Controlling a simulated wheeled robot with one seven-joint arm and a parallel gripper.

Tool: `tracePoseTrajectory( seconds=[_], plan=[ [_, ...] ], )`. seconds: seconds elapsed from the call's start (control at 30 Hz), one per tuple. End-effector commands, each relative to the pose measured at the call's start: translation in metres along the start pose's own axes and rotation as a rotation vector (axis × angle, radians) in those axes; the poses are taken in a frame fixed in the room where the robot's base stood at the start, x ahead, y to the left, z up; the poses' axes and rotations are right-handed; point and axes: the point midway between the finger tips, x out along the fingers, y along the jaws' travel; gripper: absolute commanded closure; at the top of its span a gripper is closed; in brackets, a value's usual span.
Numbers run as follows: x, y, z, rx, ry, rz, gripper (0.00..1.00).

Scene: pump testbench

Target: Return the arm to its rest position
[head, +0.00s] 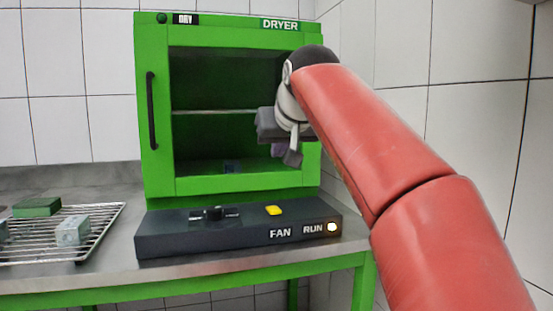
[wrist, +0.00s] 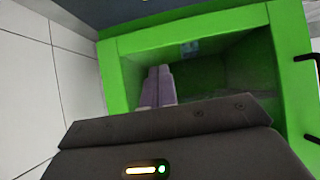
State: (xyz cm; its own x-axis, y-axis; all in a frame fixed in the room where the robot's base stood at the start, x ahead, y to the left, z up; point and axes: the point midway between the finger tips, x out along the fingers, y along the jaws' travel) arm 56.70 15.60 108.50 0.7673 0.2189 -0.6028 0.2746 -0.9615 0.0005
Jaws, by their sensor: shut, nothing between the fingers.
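My red arm reaches in from the right in the head view. My gripper (head: 292,156) hangs in front of the right side of the green dryer (head: 157,185). I cannot tell the gripper's exact distance from the dryer front.
A dark control panel (head: 190,243) with a yellow button (head: 273,210) and a lit RUN lamp (head: 332,227) juts out below the dryer. A wire rack (head: 105,225) with several blocks is at left. A tiled wall (head: 400,100) stands close at right.

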Motion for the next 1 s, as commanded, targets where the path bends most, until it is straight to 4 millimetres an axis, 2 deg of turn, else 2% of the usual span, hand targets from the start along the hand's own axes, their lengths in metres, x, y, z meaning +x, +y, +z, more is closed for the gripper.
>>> tracePoseTrajectory(
  seconds=[0.4,0.47,0.57,0.67,0.77,0.97,1.0],
  plan=[
    [-0.003,0.001,0.001,0.002,-0.002,0.001,1.0],
    [-0.004,0.005,0.006,0.006,-0.01,0.005,1.0],
    [-0.01,0.018,0.027,0.022,-0.037,0.017,1.0],
    [-0.018,0.035,0.065,0.046,-0.083,0.037,1.0],
    [-0.026,0.051,0.114,0.072,-0.134,0.059,1.0],
    [-0.038,0.07,0.229,0.122,-0.236,0.102,1.0],
    [-0.04,0.072,0.254,0.132,-0.257,0.111,1.0]
  ],
)
